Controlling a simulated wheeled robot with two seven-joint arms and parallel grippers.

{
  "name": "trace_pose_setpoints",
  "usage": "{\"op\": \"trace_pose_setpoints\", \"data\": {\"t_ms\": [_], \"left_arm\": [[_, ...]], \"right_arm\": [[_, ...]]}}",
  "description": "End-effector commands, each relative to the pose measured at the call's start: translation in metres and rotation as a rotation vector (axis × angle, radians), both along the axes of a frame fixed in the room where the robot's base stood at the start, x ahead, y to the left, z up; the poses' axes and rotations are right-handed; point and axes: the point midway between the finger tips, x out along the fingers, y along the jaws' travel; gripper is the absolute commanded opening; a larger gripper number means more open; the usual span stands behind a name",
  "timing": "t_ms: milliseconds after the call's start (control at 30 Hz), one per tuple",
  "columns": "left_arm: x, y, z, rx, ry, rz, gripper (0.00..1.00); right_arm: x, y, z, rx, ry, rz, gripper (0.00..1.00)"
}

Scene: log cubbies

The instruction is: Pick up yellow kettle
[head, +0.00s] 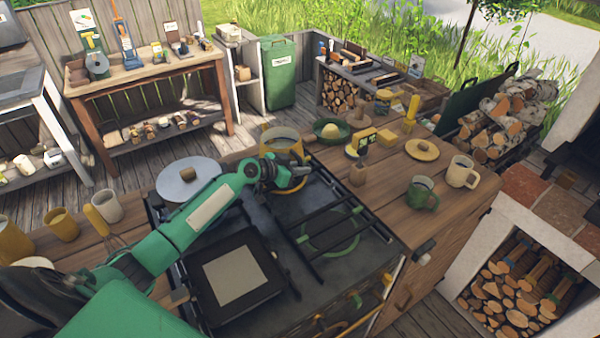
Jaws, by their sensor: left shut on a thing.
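A yellow kettle (283,149), seen as a round yellow body with a grey open-looking top, is at the back of the stove (250,215). My left arm's green wrist and gripper (298,172) cover its front and lower part. My left gripper is shut on the kettle, at its near side. The fingers are small and partly dark, so the exact grip point is hard to see. I cannot tell whether the kettle touches the stove. My right gripper is out of view.
A grey round lid (188,178) lies left of the arm. A black griddle (233,277) and a green burner ring (331,232) are on the stove. Green (423,194) and cream (462,172) mugs, a wooden lid (422,150) and a green dish (332,130) stand on the right counter.

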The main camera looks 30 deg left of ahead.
Motion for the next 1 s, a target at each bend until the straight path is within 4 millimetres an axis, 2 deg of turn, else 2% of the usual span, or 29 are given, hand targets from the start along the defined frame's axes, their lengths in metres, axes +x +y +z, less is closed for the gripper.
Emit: {"op": "trace_pose_setpoints", "data": {"t_ms": [33,1000], "left_arm": [[0.001,0.001,0.009,0.005,-0.012,0.0,0.0],[0.001,0.001,0.126,0.004,-0.015,-0.001,0.0]], "right_arm": [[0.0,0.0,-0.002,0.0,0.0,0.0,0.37],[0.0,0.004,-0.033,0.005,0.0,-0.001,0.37]]}}
